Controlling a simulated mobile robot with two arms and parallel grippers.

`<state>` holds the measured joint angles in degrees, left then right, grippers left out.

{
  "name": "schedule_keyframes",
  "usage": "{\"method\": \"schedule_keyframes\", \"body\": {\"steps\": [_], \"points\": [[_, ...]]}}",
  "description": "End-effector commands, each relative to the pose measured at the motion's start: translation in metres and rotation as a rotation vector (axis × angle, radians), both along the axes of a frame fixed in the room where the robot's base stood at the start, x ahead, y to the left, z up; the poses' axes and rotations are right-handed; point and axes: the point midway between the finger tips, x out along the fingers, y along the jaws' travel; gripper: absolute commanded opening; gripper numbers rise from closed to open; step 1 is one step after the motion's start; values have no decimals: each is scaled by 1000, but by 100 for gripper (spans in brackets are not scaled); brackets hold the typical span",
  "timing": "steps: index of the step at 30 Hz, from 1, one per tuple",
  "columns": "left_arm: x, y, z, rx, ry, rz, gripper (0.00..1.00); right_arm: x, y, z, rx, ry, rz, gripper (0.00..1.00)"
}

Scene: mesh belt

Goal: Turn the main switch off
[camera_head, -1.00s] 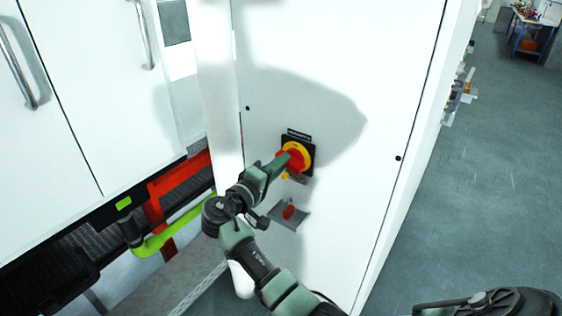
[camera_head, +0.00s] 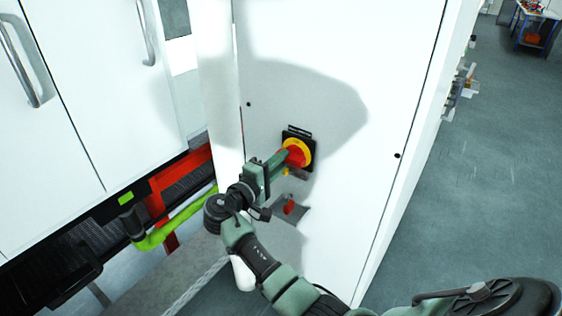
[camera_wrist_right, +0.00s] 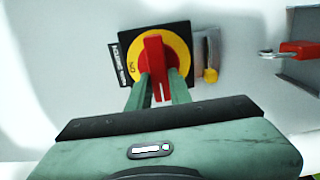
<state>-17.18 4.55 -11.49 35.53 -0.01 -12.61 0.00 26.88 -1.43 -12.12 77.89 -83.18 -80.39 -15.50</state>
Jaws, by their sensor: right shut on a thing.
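The main switch is a red handle (camera_wrist_right: 156,58) on a yellow disc (camera_wrist_right: 178,46) with a black square plate (camera_wrist_right: 184,28), mounted on a white cabinet door. In the head view, its yellow disc (camera_head: 305,148) shows beyond my gripper. My right gripper (camera_head: 284,158) reaches it from the lower left. In the right wrist view, the two green fingers of my right gripper (camera_wrist_right: 161,88) stand on either side of the red handle and are shut on it. The handle lies lengthwise between the fingers. My left gripper is not in view.
A small bracket (camera_head: 302,214) with a red item (camera_head: 290,206) sits below the switch. A yellow tag (camera_wrist_right: 210,75) hangs beside the plate. A green-yellow tube (camera_head: 180,222) and red frame (camera_head: 180,175) are at left. Open grey floor (camera_head: 480,170) lies right.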

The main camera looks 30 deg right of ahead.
Motion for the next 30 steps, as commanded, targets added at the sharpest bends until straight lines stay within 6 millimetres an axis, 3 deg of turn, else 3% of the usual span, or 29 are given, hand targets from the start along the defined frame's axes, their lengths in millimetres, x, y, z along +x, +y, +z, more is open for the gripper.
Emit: {"method": "schedule_keyframes", "body": {"steps": [2, 3, 5, 17, 30], "points": [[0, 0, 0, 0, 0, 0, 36, 0, 1, -1, -2, 4, 2, 0], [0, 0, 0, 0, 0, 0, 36, 0, 1, -1, -2, 4, 2, 28], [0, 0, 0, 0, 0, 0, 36, 0, 1, -1, -1, 3, 2, 42], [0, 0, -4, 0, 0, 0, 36, -2, 7, -2, 1, 0, 2, 42], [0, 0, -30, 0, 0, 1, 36, -27, 68, -3, 1, 1, 2, 42]]}}
